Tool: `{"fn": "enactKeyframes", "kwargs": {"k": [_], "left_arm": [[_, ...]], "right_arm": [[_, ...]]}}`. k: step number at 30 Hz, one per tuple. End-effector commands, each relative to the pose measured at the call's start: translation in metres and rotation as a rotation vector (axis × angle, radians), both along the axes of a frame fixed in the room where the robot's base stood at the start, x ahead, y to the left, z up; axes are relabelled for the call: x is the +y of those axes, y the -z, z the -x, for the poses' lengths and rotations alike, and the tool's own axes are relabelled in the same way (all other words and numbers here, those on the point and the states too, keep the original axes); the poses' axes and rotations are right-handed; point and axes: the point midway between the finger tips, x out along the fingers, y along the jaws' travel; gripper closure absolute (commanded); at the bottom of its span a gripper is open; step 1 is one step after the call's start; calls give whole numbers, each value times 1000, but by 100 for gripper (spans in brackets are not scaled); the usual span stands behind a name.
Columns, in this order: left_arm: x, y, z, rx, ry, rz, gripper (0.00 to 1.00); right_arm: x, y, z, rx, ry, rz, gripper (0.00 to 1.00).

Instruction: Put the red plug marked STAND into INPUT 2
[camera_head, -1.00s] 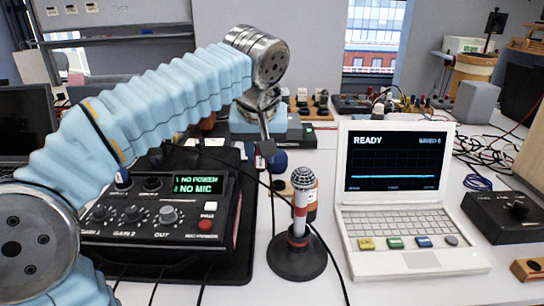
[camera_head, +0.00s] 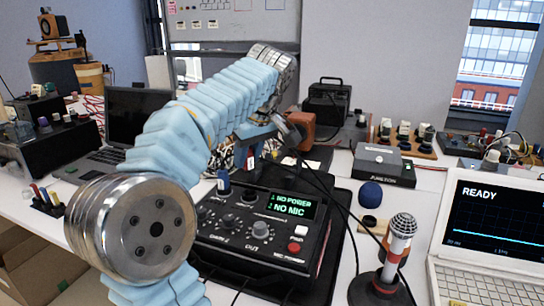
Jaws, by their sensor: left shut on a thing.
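The black mixer box (camera_head: 250,252) stands in the middle, with a green display reading NO POWER and NO MIC. A black cable runs from there to the right. My right gripper is not in view.
A white laptop (camera_head: 490,283) reading READY is at the right. A blue foam ball (camera_head: 370,194) and a grey JUNCTION box (camera_head: 382,165) lie behind the microphone. A dark laptop (camera_head: 135,115) is at the back left. Loose cables cross the table right of the mixer.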

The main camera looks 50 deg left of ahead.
Motion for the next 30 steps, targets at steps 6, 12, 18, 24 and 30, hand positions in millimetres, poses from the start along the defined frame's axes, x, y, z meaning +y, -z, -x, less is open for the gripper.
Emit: {"fn": "enactKeyframes", "kwargs": {"k": [6,12,18,24,30], "left_arm": [[0,14,0,1,1,0,100],[-1,34,0,0,2,1,100],[-1,49,0,0,3,1,100],[-1,59,0,-1,4,0,100],[-1,62,0,-1,4,0,100]], "right_arm": [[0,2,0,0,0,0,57],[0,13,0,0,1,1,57],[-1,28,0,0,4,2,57],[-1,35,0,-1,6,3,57],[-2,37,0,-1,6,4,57]]}}
